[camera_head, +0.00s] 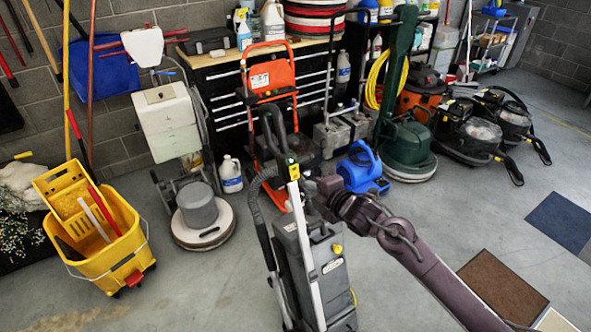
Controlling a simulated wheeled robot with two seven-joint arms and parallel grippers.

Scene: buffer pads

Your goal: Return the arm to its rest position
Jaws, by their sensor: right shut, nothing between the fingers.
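My right arm (428,262) comes in from the lower right and reaches up to the left. Its gripper (314,189) is at the end, in front of the upper body of a grey upright vacuum (318,272). The fingers are small and dark and stand out poorly against the machine. The gripper is shut and holds nothing that I can see. I cannot tell whether it touches the vacuum. My left gripper is not in view. A stack of red, white and black buffer pads (312,22) lies on the workbench at the top.
A yellow mop bucket (108,252) stands at the left, near a floor machine with a white tank (168,127). A blue blower (362,170) and green floor machine (408,150) stand behind the arm. Brown (502,287) and blue (562,220) mats lie at the right.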

